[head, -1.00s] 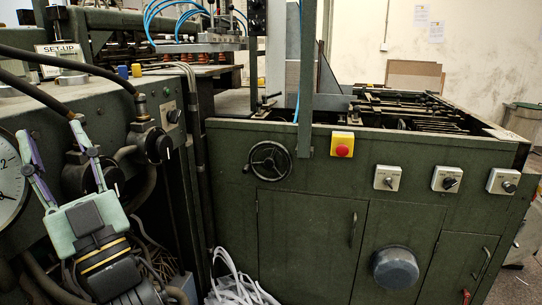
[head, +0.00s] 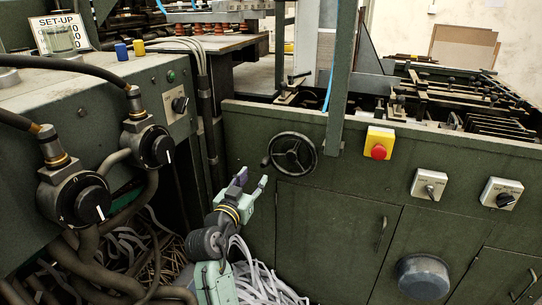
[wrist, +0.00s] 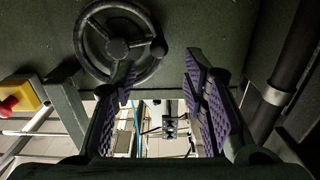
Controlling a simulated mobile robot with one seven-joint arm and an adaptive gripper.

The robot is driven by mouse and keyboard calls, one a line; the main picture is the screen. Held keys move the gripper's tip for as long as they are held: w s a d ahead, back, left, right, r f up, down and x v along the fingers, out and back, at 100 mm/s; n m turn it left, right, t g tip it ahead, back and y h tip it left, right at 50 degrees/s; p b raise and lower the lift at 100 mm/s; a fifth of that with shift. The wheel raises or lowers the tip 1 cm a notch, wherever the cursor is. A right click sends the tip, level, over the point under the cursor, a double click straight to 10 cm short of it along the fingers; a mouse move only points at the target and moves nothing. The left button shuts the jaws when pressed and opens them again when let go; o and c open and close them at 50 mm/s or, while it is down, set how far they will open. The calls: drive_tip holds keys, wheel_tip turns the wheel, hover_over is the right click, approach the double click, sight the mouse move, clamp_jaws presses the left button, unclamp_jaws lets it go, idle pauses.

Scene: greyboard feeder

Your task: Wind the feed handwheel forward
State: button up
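The feed handwheel (head: 293,154) is a black spoked wheel on the green machine's front panel. Its small crank knob (head: 265,162) is at the lower left of the rim. My gripper (head: 252,179) is just below and left of the wheel, with its purple-padded fingers apart and nothing between them. In the wrist view the handwheel (wrist: 118,42) is at the upper left, partly covered by the left finger. The knob (wrist: 158,48) appears between the two fingertips (wrist: 158,62). I cannot tell the depth gap; no contact is clear.
A red stop button on a yellow box (head: 378,150) is right of the wheel. Switch boxes (head: 429,185) lie further right. A control cabinet with dials (head: 92,204) and hoses stands left. Pale cables (head: 262,283) lie below my gripper. A vertical pipe (head: 208,130) stands left of the wheel.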

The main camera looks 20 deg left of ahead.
sight(266, 161)
drive_tip(key=w+p, duration=0.1)
drive_tip(key=w, duration=0.2)
drive_tip(key=w+p, duration=0.1)
drive_tip(key=w, duration=0.5)
drive_tip(key=shift+w+d+p, duration=0.1)
drive_tip(key=shift+d+p, duration=0.15)
drive_tip(key=shift+p, duration=0.15)
drive_tip(key=shift+w, duration=0.75)
drive_tip(key=shift+c, duration=0.2)
clamp_jaws()
